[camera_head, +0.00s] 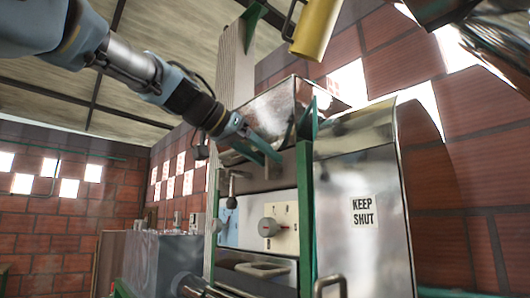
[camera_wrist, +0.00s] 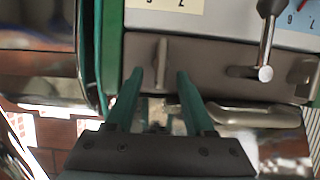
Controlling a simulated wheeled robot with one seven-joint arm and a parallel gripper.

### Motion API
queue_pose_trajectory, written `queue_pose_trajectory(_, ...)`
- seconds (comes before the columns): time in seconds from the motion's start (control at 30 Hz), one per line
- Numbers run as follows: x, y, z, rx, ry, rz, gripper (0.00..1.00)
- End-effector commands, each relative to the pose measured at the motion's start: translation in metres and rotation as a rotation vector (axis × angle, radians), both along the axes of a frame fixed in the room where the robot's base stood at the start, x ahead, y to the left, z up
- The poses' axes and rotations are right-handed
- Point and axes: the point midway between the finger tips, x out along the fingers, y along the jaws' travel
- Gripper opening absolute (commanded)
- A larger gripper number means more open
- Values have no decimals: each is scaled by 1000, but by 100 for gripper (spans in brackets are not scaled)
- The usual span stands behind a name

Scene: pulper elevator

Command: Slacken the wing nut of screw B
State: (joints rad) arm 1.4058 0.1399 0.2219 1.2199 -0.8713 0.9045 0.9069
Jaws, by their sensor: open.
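In the wrist view, a flat grey upright piece that looks like a wing nut (camera_wrist: 161,58) stands on a dark grey bar (camera_wrist: 210,65), beside a pale yellow plate (camera_wrist: 165,12). I cannot read a letter B on it. My gripper (camera_wrist: 159,75) is open, its two green fingers pointing at the bar, one on each side of the nut in the picture. Nothing is between the fingers that I can tell is gripped, and the remaining depth is unclear. In the head view my gripper (camera_head: 268,152) is at the bar, above the yellow plate (camera_head: 283,230); the nut is not clear there.
A lever with a ball end (camera_wrist: 265,73) sticks out to the right of the nut, and another grey piece (camera_wrist: 308,80) is at the right edge. A green post (camera_head: 305,215) and a steel door marked KEEP SHUT (camera_head: 362,170) stand right of my gripper.

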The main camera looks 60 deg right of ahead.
Motion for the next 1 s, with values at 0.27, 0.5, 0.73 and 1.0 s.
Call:
queue_pose_trajectory(0.27,-2,-5,-2,0,0,-1,54)
queue_pose_trajectory(0.5,-2,-4,-2,0,0,0,36)
queue_pose_trajectory(0.73,-2,-4,-2,0,0,0,10)
queue_pose_trajectory(1.0,-2,-4,-2,0,0,0,0)
